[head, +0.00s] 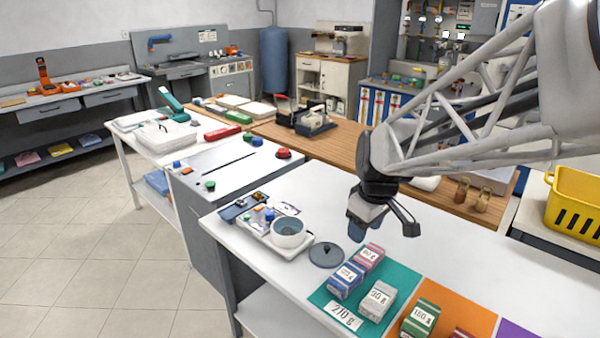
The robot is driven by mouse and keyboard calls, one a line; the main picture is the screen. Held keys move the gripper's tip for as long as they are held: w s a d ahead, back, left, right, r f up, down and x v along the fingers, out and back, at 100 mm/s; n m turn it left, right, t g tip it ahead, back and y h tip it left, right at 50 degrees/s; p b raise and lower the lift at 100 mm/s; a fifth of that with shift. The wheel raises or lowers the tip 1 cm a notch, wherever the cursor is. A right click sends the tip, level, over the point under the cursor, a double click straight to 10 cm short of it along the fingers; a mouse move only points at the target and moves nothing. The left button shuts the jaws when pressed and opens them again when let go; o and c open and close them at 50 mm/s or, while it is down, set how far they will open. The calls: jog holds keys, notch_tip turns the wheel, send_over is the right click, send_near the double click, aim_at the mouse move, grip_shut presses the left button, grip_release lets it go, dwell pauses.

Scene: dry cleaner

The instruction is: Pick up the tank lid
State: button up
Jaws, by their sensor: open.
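The tank lid (326,254) looks like a flat, round, dark grey disc with a small knob on top. It lies on the white counter (310,188), right of a round grey-white tank (288,229) that appears open at the top. The tank stands on a white tray (296,250) holding small coloured items. My gripper (384,231) is open and empty, with its fingers pointing down. In the picture it is to the upper right of the lid, above the counter and apart from the lid.
Several labelled boxes (376,301) stand on a teal mat (408,277) and an orange mat (468,306), right of and in front of the lid. A red button (283,153) is on the white unit behind. The counter right of my gripper is bare. A yellow basket (574,200) stands far right.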

jog(key=w+a+f+n, duration=0.1)
jog(key=w+f+n, duration=0.5)
jog(key=w, duration=0.6)
jog(key=n+g+y, duration=0.1)
jog(key=n, duration=0.3)
send_over(327, 247)
jog(key=d, duration=0.1)
notch_tip(327, 247, down, 13)
jog(key=shift+w+d+r, duration=0.15)
jog(key=shift+d+r, duration=0.05)
jog(key=shift+f, duration=0.1)
jog(key=shift+a+f, duration=0.2)
jog(key=shift+f, duration=0.95)
jog(key=shift+f, duration=0.1)
jog(key=shift+a+f, duration=0.2)
jog(key=shift+f, duration=1.05)
jog(key=shift+a+f, duration=0.2)
jog(key=shift+f, duration=1)
